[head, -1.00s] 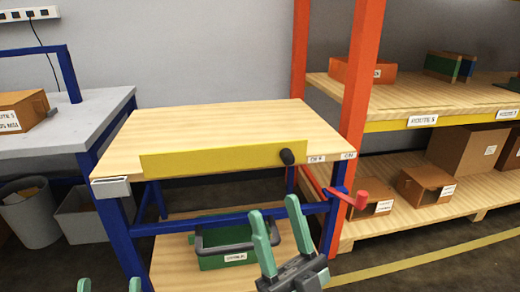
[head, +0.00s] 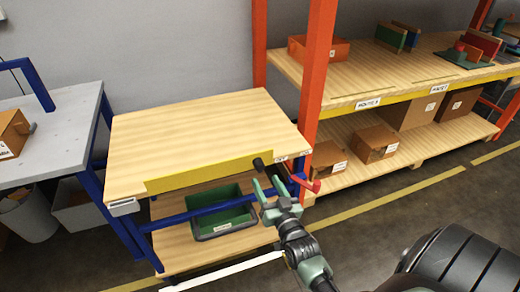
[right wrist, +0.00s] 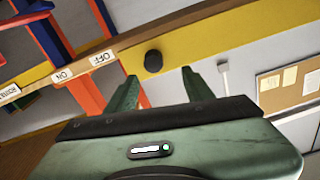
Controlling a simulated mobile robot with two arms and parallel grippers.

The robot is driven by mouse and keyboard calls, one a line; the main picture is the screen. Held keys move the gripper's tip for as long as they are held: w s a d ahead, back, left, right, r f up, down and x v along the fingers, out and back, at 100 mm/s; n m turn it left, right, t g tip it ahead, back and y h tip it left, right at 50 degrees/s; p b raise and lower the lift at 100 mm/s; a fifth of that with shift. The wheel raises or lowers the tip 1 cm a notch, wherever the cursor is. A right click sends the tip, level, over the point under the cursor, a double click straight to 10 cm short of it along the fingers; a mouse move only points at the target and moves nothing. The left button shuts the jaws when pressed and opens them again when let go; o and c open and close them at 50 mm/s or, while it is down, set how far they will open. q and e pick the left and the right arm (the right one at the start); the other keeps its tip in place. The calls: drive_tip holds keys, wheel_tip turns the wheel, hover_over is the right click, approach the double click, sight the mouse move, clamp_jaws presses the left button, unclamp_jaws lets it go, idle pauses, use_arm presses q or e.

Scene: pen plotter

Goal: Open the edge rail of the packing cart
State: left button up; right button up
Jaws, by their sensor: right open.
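The packing cart's wooden top (head: 200,130) fills the middle of the head view. Its yellow edge rail (head: 205,174) runs along the front edge, with a black knob (head: 259,164) at its right end. My right gripper (head: 268,183) is open and empty, just in front of and below the knob. In the right wrist view the knob (right wrist: 153,61) appears between the two fingertips and beyond them, apparently untouched. The rail (right wrist: 200,28) crosses behind it. My left gripper is out of view.
A red crank handle (head: 306,183) sticks out at the cart's right front corner, close to my right gripper. A green bin (head: 222,212) stands on the cart's lower shelf. An orange-posted shelf (head: 400,75) is to the right, a grey table (head: 50,125) to the left.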

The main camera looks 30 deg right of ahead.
sight(261, 169)
drive_tip(key=shift+g, duration=0.3)
drive_tip(key=x, duration=0.8)
drive_tip(key=shift+s+d+f, duration=0.15)
drive_tip(key=shift+d+f, duration=0.05)
drive_tip(key=shift+d, duration=0.15)
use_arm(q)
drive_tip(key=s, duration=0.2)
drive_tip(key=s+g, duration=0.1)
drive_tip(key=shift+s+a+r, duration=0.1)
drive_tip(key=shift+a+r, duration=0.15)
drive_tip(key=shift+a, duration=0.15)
use_arm(e)
clamp_jaws()
